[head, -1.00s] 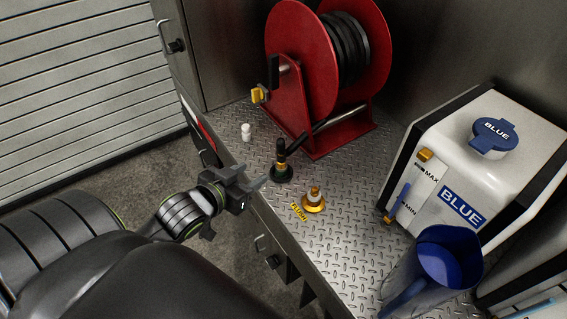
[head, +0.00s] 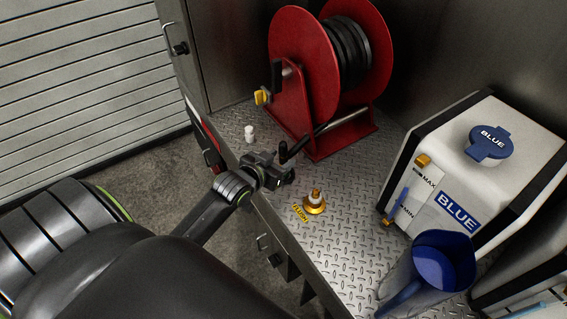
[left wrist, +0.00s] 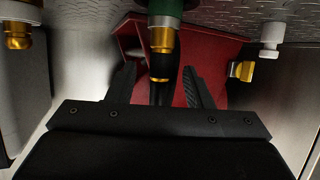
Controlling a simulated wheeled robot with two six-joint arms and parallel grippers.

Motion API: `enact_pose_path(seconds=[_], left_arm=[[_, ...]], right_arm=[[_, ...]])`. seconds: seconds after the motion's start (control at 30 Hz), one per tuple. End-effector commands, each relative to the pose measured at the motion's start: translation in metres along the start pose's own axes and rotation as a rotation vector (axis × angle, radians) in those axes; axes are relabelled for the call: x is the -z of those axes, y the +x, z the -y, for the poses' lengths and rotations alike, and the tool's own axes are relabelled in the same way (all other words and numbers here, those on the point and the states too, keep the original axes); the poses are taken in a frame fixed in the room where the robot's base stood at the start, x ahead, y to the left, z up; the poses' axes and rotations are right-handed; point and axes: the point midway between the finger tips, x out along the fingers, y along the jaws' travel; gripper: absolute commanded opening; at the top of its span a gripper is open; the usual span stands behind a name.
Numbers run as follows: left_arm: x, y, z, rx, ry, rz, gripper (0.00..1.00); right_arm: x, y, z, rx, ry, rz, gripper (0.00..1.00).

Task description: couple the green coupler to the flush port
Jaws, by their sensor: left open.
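The green coupler (left wrist: 166,12) shows in the left wrist view, with a gold collar and a black stem. In the head view it is mostly hidden behind my left gripper (head: 280,168). My left gripper is open. In the left wrist view its two fingers (left wrist: 160,80) stand on either side of the black stem, with gaps visible at both sides. The flush port (head: 315,203) is a gold fitting with a pale middle, upright on the deck beside a yellow label. A gold fitting (left wrist: 17,32) at the left wrist view's upper left appears to be this port. My right gripper is not in view.
A red hose reel (head: 305,90) stands behind the coupler. A small white fitting (head: 249,133) is left of it. A white tank (head: 480,160) and a blue jug (head: 440,262) stand at right. Treadplate deck (head: 345,240) around the port is clear.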

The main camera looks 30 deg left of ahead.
Motion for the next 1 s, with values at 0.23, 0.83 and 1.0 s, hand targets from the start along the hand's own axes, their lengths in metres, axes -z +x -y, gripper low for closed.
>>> enact_pose_path(seconds=[0.23, 0.83, 1.0], left_arm=[[0.001, 0.022, 0.000, 0.000, -0.002, 0.000, 0.46], [0.000, 0.024, 0.000, 0.000, -0.001, 0.000, 0.06], [0.001, 0.024, 0.000, 0.000, 0.000, -0.002, 0.00]], right_arm=[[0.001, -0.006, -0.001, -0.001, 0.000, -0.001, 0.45], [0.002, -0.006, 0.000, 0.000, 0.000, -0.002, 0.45], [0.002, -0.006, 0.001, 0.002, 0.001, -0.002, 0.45]])
